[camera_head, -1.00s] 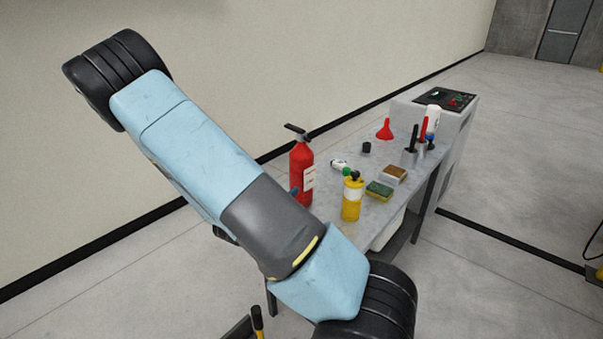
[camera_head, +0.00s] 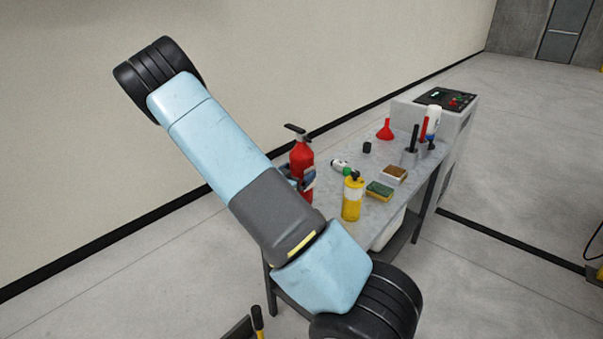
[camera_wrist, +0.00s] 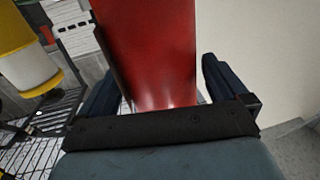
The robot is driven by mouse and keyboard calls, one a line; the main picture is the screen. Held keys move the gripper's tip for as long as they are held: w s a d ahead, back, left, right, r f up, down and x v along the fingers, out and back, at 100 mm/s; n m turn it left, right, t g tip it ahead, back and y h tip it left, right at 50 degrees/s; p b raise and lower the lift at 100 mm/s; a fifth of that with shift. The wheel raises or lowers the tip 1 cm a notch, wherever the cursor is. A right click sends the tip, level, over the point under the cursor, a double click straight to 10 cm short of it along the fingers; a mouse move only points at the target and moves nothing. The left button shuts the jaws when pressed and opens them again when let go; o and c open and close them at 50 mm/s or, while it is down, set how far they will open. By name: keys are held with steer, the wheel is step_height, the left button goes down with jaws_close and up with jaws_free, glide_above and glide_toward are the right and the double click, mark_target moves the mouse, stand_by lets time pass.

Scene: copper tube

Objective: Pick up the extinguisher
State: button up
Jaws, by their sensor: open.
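The red extinguisher (camera_head: 302,158) with a black top handle stands upright on the near left end of the grey table (camera_head: 337,229). My arm hides its lower part in the head view. In the wrist view the red extinguisher body (camera_wrist: 152,50) fills the middle, between the two dark fingers of my gripper (camera_wrist: 158,92). The gripper is open, with one finger on each side of the body. A gap shows at the right finger; whether the left finger touches cannot be told. In the head view part of the gripper (camera_head: 300,177) shows beside the extinguisher.
A yellow bottle (camera_head: 352,199) stands just right of the extinguisher and shows at the left of the wrist view (camera_wrist: 25,60). A small green-and-white item (camera_head: 341,166), a sponge (camera_head: 379,191), a brown-topped block (camera_head: 394,174) and a red funnel (camera_head: 386,130) are farther along. A wall runs behind.

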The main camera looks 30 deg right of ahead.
steer(key=shift+x, duration=1.4)
steer(key=c, duration=1.8)
